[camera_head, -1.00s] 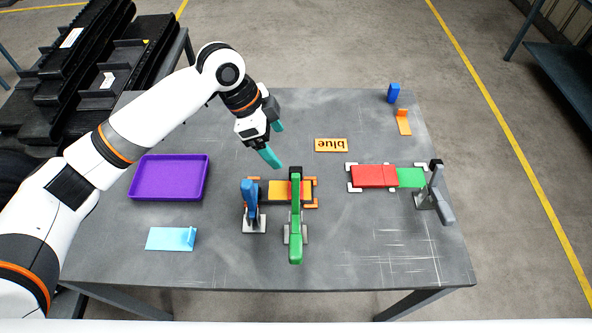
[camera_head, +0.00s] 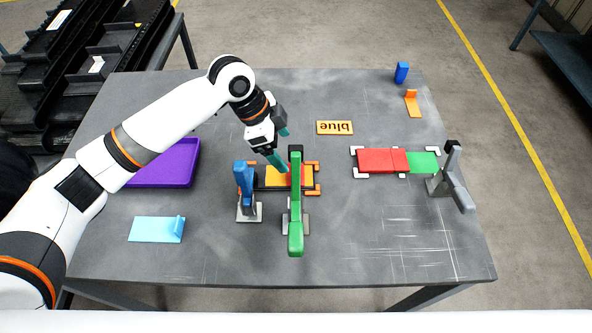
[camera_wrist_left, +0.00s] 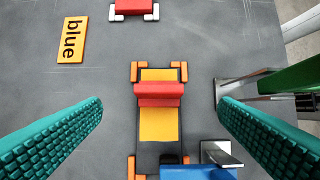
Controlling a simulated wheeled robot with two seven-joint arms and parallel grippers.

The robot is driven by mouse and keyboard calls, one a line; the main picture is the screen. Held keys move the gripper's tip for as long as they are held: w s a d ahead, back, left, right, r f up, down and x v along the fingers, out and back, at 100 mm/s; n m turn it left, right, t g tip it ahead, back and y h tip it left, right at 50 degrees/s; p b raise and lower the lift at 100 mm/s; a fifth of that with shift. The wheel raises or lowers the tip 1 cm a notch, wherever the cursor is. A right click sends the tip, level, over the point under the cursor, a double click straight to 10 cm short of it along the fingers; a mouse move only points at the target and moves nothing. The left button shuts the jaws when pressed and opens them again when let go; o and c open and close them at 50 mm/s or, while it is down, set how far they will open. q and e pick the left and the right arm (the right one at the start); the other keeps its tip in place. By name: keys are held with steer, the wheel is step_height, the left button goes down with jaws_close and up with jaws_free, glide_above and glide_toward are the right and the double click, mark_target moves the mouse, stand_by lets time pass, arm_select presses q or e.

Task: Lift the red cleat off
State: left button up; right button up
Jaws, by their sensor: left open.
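The red cleat (camera_wrist_left: 158,93) lies across a yellow belt piece (camera_wrist_left: 158,122) in the left wrist view. In the head view it is largely hidden behind my gripper and the green clamp handle. The yellow belt (camera_head: 277,177) sits on a dark bed between orange corner brackets (camera_head: 313,190). My left gripper (camera_head: 281,146) is open and empty, above the far side of the belt. In the left wrist view its teal fingers (camera_wrist_left: 160,110) stand wide apart, on either side of the belt, with the cleat ahead between them. My right gripper is not in view.
A green-handled clamp (camera_head: 295,222) and a blue-handled clamp (camera_head: 244,187) stand close beside the belt. Red and green pieces (camera_head: 380,160) lie by a grey clamp (camera_head: 452,180) at right. A purple tray (camera_head: 165,172) and light-blue bracket (camera_head: 157,230) lie left.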

arm_select(q)
steer(key=x, duration=0.3)
steer(key=shift+d+f+p, duration=0.15)
steer(key=shift+p, duration=0.15)
steer(key=shift+d+f+p, duration=0.25)
steer(key=shift+f+p, duration=0.1)
steer(key=shift+f, duration=0.25)
steer(key=p+x, duration=0.1)
steer(key=x, duration=0.2)
steer(key=shift+d+f, duration=0.15)
steer(key=shift+f, duration=0.1)
steer(key=shift+w+d+f, duration=0.1)
steer(key=shift+f, duration=0.2)
steer(key=c, duration=1.1)
